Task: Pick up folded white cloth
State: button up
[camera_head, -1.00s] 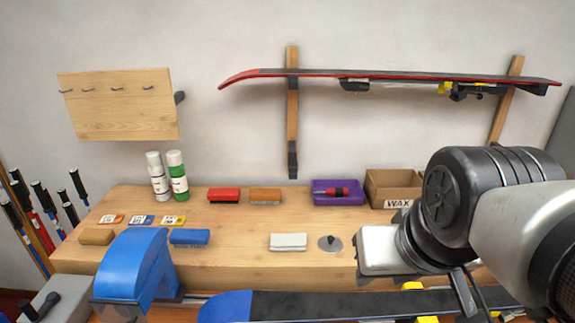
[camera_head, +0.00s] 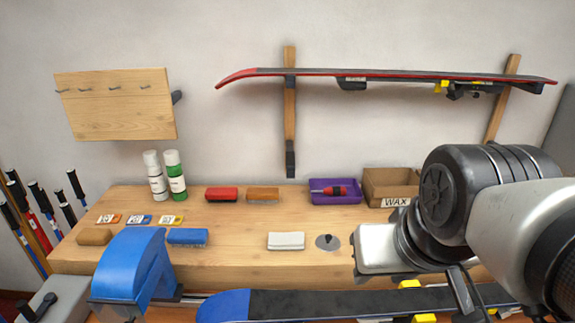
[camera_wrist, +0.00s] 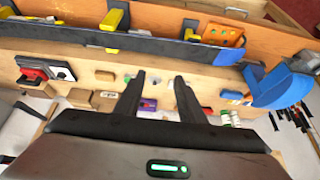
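The folded white cloth (camera_head: 286,240) lies flat near the front edge of the wooden bench (camera_head: 235,262), between the blue brush and a round metal disc. In the wrist view I cannot clearly tell the cloth from other small pale items. My gripper (camera_wrist: 160,78) shows there with its two dark fingers apart and nothing visible held between them. In the head view my arm is at the right, to the right of the cloth and apart from it; my fingertips are not clearly seen.
The round disc (camera_head: 327,242) sits just right of the cloth. A blue brush (camera_head: 188,237) and blue vise (camera_head: 133,265) are left. A ski (camera_head: 330,305) runs along the front. Behind are red (camera_head: 221,194) and orange brushes (camera_head: 263,194), a purple tray (camera_head: 335,198) and a wax box (camera_head: 388,202).

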dwell(0.3)
jog(key=o, duration=0.5)
jog(key=shift+w+r, duration=0.1)
jog(key=shift+w, duration=0.1)
jog(key=o, duration=1.1)
jog(key=shift+g+h, duration=0.3)
jog(key=w, duration=0.2)
jog(key=w+a+r, duration=0.1)
jog(key=w, duration=0.4)
jog(key=shift+w+a+r, duration=0.15)
jog(key=shift+w+r, duration=0.05)
jog(key=shift+w, duration=0.1)
jog(key=shift+o, duration=0.2)
jog(key=w+a+f, duration=0.1)
jog(key=w+a, duration=0.1)
jog(key=w, duration=0.6)
jog(key=shift+a+g+b, duration=0.2)
jog(key=shift+g+b, duration=0.1)
jog(key=g, duration=0.1)
send_over(286, 239)
jog(key=s, duration=0.2)
notch_tip(286, 239, down, 25)
jog(key=shift+s+d+r, duration=0.1)
jog(key=shift+s, duration=0.05)
jog(key=shift+w+p+x, duration=0.2)
jog(key=shift+p+x, duration=0.55)
jog(key=shift+x, duration=1.95)
